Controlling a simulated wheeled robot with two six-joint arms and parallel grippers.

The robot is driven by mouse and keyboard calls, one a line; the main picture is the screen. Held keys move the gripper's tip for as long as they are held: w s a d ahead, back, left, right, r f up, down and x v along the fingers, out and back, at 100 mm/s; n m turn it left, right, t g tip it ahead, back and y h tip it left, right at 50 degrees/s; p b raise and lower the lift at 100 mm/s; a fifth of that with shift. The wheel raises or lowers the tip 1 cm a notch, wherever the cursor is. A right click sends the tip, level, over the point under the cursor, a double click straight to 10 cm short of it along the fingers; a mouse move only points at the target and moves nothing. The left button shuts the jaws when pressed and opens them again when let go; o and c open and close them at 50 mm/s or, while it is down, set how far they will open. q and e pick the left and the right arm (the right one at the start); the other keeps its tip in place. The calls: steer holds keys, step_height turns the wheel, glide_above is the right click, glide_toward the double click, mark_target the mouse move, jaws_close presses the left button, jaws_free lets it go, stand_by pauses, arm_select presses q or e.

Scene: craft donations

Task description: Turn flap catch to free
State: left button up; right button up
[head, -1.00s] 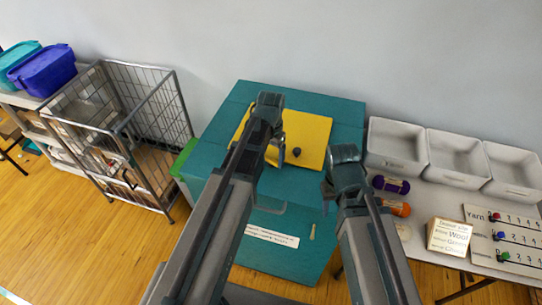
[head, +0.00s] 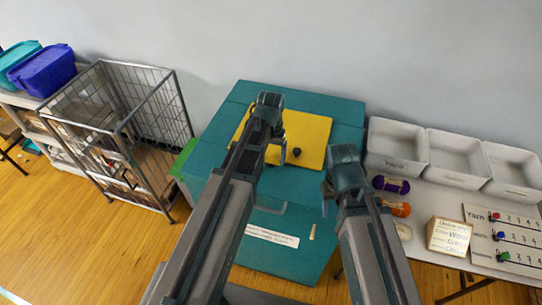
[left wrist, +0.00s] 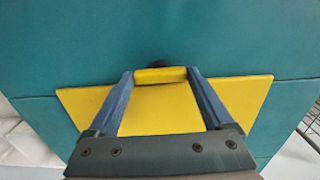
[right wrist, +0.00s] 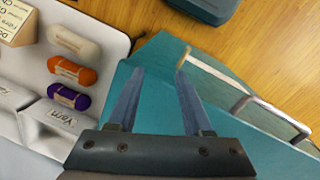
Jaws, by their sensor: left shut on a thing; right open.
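The yellow flap (head: 312,140) lies flat on top of the teal box (head: 225,130), with a small dark knob (head: 296,152) near its front edge. My left gripper (left wrist: 162,75) is shut on the flap's raised yellow grip (left wrist: 160,76); the arm hides this grip in the head view. A small pale wooden piece, perhaps the catch, stands nearly upright on the box's front (head: 312,232). In the right wrist view this piece (right wrist: 183,57) shows just beyond a fingertip. My right gripper (right wrist: 160,72) is open and empty above the box's front right; I cannot tell whether it touches anything.
A wire cage trolley (head: 130,135) stands left of the box. At right, a table carries grey bins (head: 455,158), purple yarn (head: 391,184), orange yarn (head: 396,208), a sign block (head: 449,236) and a counting board (head: 505,240). A white label (head: 272,236) is on the box front.

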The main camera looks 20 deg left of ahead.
mark_target(272, 160)
arm_select(q)
steer(key=o, duration=1.1)
steer(key=shift+o, duration=0.2)
steer(key=shift+r, duration=0.1)
step_height(272, 160, up, 14)
steer(key=p, duration=1.3)
steer(key=shift+f+p, duration=0.2)
steer(key=shift+p, duration=0.2)
steer(key=s+d+f+m+b, duration=0.1)
steer(key=s+d+f+b, duration=0.4)
steer(key=s, duration=0.2)
steer(key=s+d+f+m+y+b, duration=0.1)
steer(key=s+d+f+m+b, duration=0.1)
steer(key=s+d+f+b, duration=0.3)
steer(key=shift+s+d+m, duration=0.2)
steer(key=shift+s+m, duration=0.1)
steer(key=shift+s, duration=0.95)
